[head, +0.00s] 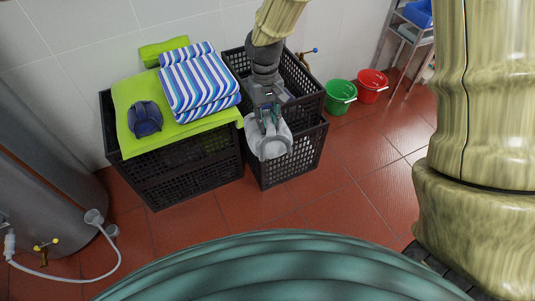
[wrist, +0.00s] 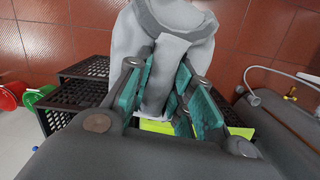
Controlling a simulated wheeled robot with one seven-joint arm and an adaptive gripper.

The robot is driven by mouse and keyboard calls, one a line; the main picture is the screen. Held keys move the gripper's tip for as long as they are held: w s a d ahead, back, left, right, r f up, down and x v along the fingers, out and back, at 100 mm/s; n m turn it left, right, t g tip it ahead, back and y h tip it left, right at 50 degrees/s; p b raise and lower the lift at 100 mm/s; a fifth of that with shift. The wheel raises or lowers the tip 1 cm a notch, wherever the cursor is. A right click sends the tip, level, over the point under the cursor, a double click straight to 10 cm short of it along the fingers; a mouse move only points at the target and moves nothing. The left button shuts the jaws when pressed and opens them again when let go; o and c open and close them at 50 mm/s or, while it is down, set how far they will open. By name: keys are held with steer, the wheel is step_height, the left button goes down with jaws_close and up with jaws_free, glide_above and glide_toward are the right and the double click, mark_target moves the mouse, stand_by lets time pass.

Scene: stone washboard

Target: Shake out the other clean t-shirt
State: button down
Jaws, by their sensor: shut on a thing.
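A light grey t-shirt (head: 273,146) is bunched in my gripper (head: 267,115) at the front edge of the right black crate. My gripper is shut on it and points down and toward the camera. In the wrist view the t-shirt (wrist: 175,48) passes between the teal fingers of my gripper (wrist: 163,95) and spreads out beyond them, with a rounded, collar-like edge. Its far end and most of its folds are hidden.
A black crate (head: 170,180) on the left bears a lime cloth (head: 128,100), a blue-striped folded towel (head: 200,82) and a dark blue bundle (head: 145,117). Green (head: 340,94) and red (head: 372,84) buckets stand to the right. The tiled floor (head: 330,190) in front is clear.

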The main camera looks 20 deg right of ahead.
step_height(320, 180, down, 13)
step_height(320, 180, up, 20)
steer(key=shift+r, duration=0.25)
step_height(320, 180, down, 20)
stand_by(0.6)
stand_by(5.1)
